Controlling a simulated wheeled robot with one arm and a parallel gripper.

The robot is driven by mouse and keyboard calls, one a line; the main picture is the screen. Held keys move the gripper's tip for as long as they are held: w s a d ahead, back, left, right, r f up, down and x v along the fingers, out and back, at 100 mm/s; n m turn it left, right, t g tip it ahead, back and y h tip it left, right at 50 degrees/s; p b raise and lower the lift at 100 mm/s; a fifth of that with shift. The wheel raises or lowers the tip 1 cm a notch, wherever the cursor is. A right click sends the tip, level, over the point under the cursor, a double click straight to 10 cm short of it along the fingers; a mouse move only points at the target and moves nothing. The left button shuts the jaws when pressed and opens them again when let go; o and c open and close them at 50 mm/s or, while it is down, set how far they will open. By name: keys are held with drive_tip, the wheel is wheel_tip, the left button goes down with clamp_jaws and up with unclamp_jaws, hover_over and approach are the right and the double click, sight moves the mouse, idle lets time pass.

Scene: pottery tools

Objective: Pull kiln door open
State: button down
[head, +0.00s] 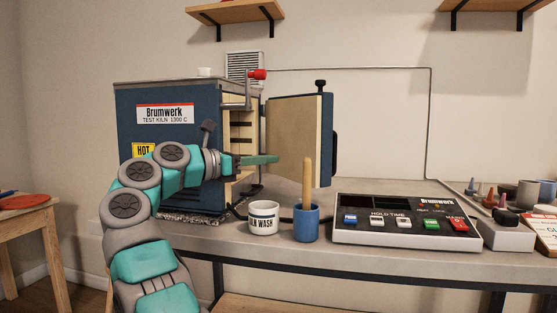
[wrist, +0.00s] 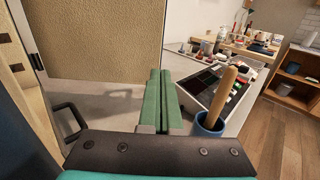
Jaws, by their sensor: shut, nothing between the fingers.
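The kiln (head: 170,165) is a blue box with a "Brumwerk" label at the left of the bench. Its door (head: 297,135) stands swung wide open to the right, with its tan inner face towards me. The door's inner face also fills the upper left of the wrist view (wrist: 130,40). My gripper (head: 277,159) is shut and empty, its green fingers together in front of the door's inner face. In the wrist view the fingers (wrist: 159,100) point towards the door's lower right edge. I cannot tell whether they touch it.
A "kiln wash" cup (head: 263,218) and a blue cup (head: 306,223) with a wooden handle stand below my gripper. A control box (head: 400,220) with coloured buttons is to the right. A lever with a red knob (head: 257,75) sticks out at the kiln's top.

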sight(316, 155)
drive_tip(key=x, duration=1.1)
drive_tip(key=shift+w+d, duration=0.1)
drive_tip(key=shift+d, duration=0.2)
